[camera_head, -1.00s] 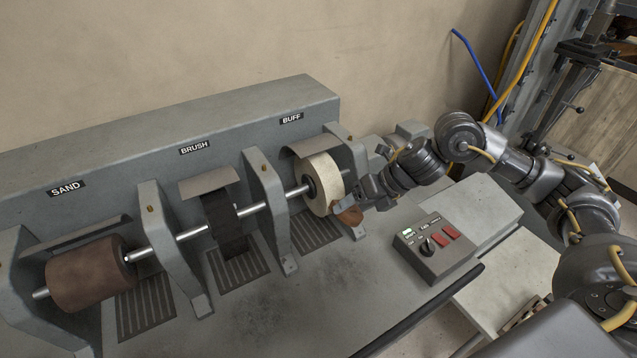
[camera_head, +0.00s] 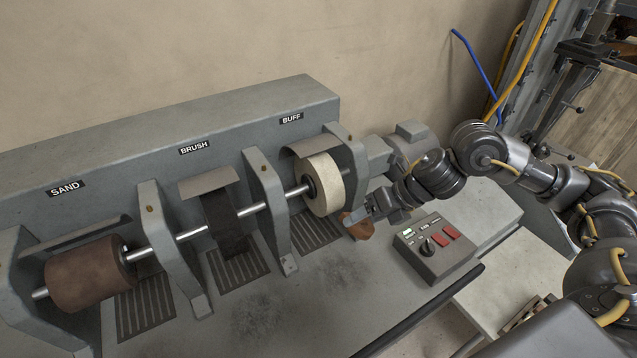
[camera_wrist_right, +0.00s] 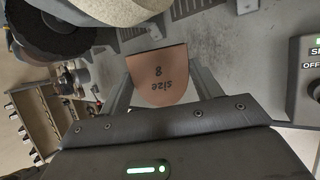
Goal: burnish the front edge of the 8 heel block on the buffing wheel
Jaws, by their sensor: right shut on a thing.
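The 8 heel block (camera_head: 358,224) is brown, and in the right wrist view its flat face (camera_wrist_right: 160,75) carries the marking "size 8". My right gripper (camera_head: 366,211) is shut on it, with a finger on each side of the block. The cream buffing wheel (camera_head: 327,185) sits on the shaft under the BUFF label, left of and behind the block. A gap shows between block and wheel in the head view. The wheel also shows at the top of the right wrist view (camera_wrist_right: 125,10). My left gripper is not in view.
A control box (camera_head: 436,250) with a knob and red buttons stands right of the block. The black brush wheel (camera_head: 222,220) and brown sanding roller (camera_head: 88,275) share the shaft to the left. Grey brackets (camera_head: 270,205) stand between the wheels. The front bench surface is clear.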

